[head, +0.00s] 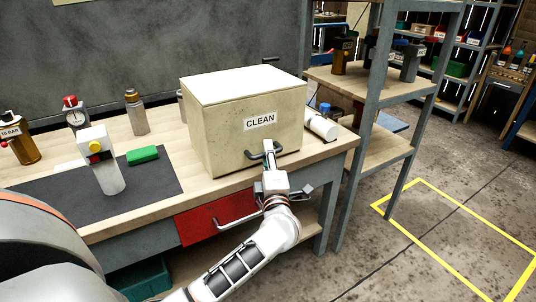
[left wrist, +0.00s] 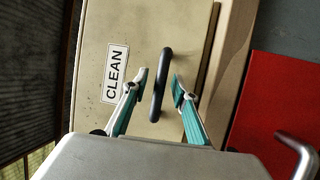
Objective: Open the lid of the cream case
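The cream case (head: 222,132) stands on the workbench with a "CLEAN" label on its front, and its lid (head: 240,86) is down. A dark bar handle (head: 251,156) sits low on the front face. My left gripper (head: 269,150) is at this handle. In the left wrist view, the left gripper (left wrist: 160,79) is open, with one finger on each side of the handle (left wrist: 158,97). Gaps show between the handle and both fingertips. My right gripper is in neither view.
The workbench (head: 160,185) has a red drawer (head: 215,214) with a bar handle below the case. A white cylinder (head: 321,126) lies right of the case. Bottles, a gauge and a green block (head: 143,156) stand left. A shelf rack (head: 352,175) is close on the right.

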